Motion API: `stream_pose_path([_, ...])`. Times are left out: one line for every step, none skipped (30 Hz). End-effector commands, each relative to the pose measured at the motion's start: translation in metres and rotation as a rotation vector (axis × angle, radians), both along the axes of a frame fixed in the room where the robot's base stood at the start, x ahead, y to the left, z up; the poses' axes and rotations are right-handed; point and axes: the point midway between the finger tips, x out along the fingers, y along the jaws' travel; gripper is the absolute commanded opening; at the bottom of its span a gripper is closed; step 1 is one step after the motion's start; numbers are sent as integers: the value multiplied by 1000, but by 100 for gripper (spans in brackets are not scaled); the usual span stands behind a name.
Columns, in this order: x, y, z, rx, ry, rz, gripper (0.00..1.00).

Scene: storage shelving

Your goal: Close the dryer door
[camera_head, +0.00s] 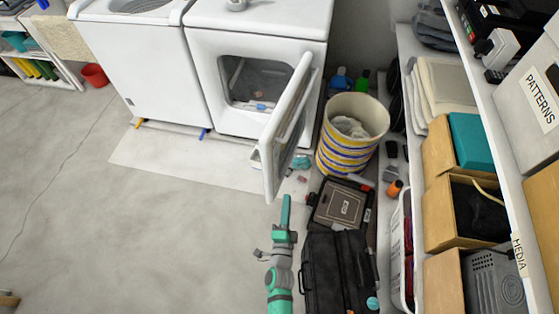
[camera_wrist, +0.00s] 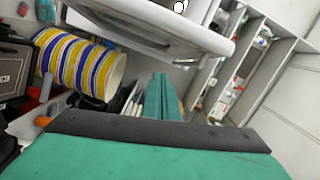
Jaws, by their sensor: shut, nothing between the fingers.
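The white dryer (camera_head: 255,65) stands at the top centre of the head view. Its door (camera_head: 288,125) is hinged on the right and stands wide open, sticking out toward me. The opening (camera_head: 258,84) shows some items inside. My green gripper (camera_head: 286,200) is just in front of the door's free lower edge, fingers together and empty. Whether it touches the door cannot be told. In the wrist view the shut fingers (camera_wrist: 162,80) point toward the door (camera_wrist: 170,25), which crosses the top of the picture.
A striped basket (camera_head: 350,135) stands right of the door; a black case (camera_head: 340,270) and toolbox (camera_head: 340,205) lie right of my arm. Shelving (camera_head: 470,150) lines the right side. A washer (camera_head: 140,60) is left of the dryer. The floor (camera_head: 120,230) on the left is clear.

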Motion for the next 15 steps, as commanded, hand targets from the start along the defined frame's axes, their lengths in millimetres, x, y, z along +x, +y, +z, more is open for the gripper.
stream_pose_path([17, 0, 0, 47, -13, -4, 0])
stream_pose_path([24, 0, -1, 76, -18, -7, 0])
stream_pose_path([34, 0, -2, 109, -24, -12, 0])
stream_pose_path([40, 0, -2, 133, -29, -13, 0])
stream_pose_path([46, 1, -3, 154, -32, -16, 0])
stream_pose_path([52, 0, -3, 177, -37, -18, 0])
stream_pose_path([56, 1, -3, 193, -40, -20, 0])
stream_pose_path([59, 1, -3, 205, -41, -21, 0])
stream_pose_path([63, 0, -4, 219, -43, -22, 0])
stream_pose_path([65, 0, -3, 227, -45, -23, 0])
stream_pose_path([67, 0, -3, 232, -47, -24, 0])
stream_pose_path([70, 0, -3, 237, -48, -24, 0])
stream_pose_path([72, 0, -3, 239, -49, -25, 0])
stream_pose_path([74, 0, -3, 240, -49, -25, 0])
stream_pose_path([78, -1, -3, 240, -49, -25, 0])
